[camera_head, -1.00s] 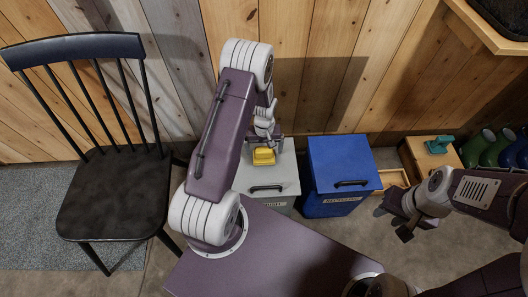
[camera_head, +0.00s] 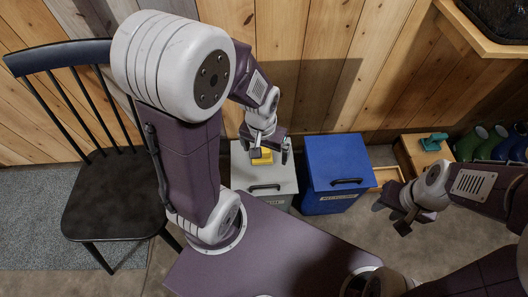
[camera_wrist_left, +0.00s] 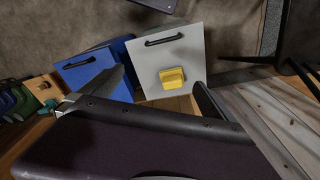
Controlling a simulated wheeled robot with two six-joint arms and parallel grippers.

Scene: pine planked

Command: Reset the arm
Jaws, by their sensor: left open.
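My left gripper (camera_head: 268,152) is open and empty, pointing down above the grey lidded bin (camera_head: 276,177). A small yellow block (camera_head: 262,158) lies on the bin's lid, partly hidden by the gripper in the head view. In the left wrist view the yellow block (camera_wrist_left: 172,77) lies on the grey lid (camera_wrist_left: 196,50), beyond and apart from the spread fingers (camera_wrist_left: 160,95). My right gripper (camera_head: 399,208) hangs low at the right, in front of a small wooden box; its finger gap is unclear.
A blue recycling bin (camera_head: 337,165) stands right of the grey one. A wooden box (camera_head: 418,160) bears a teal object (camera_head: 434,142), with green boots (camera_head: 470,143) beside it. A black chair (camera_head: 112,195) stands left, a planked wall behind. A wooden shelf (camera_head: 480,30) juts out upper right.

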